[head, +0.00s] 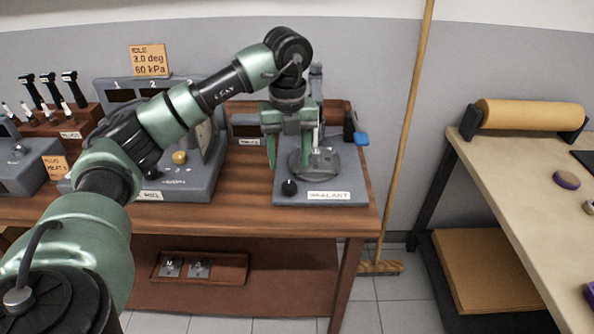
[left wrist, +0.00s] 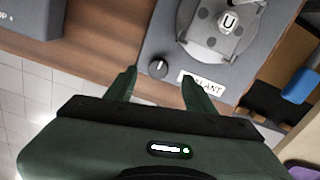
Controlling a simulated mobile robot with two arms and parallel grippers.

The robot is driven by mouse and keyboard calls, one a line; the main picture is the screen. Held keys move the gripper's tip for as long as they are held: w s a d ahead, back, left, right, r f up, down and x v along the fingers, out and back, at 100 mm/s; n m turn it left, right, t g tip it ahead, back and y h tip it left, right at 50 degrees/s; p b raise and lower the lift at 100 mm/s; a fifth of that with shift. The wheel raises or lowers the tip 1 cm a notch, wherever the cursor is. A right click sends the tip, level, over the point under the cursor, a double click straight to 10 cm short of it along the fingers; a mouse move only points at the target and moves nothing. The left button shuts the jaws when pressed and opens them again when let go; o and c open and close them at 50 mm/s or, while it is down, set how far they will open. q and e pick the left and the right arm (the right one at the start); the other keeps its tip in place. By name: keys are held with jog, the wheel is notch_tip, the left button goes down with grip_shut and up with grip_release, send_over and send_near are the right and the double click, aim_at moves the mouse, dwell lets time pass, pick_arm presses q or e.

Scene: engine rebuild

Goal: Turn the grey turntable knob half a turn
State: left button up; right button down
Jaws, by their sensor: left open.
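The turntable knob (head: 289,187) is a small dark knob at the front left of the grey sealant station (head: 345,200). In the left wrist view the knob (left wrist: 158,68) shows a pale pointer mark and lies between my fingertips in the picture. The round grey turntable (head: 302,168) sits behind it, with a part marked "U" (left wrist: 229,22) on top. My left gripper (head: 290,162) points down over the station, open and empty, its green fingers apart. The gap in height between fingertips and knob is hard to tell. My right gripper is not in view.
The station's "SEALANT" label (head: 328,196) is right of the knob. A grey instrument box (head: 180,185) stands left on the wooden bench (head: 240,205). A blue-handled item (head: 361,138) is at the right. A broom (head: 407,110) leans beyond the bench.

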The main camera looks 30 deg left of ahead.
aim_at(289, 184)
pick_arm(q)
jog(key=f, duration=0.2)
jog(key=s+f, duration=0.1)
jog(key=f, duration=0.1)
jog(key=shift+p, duration=0.3)
jog(key=shift+w+f, duration=0.25)
jog(key=shift+f, duration=0.75)
jog(key=shift+s+d+f, duration=0.1)
jog(key=shift+f, duration=0.2)
grip_shut()
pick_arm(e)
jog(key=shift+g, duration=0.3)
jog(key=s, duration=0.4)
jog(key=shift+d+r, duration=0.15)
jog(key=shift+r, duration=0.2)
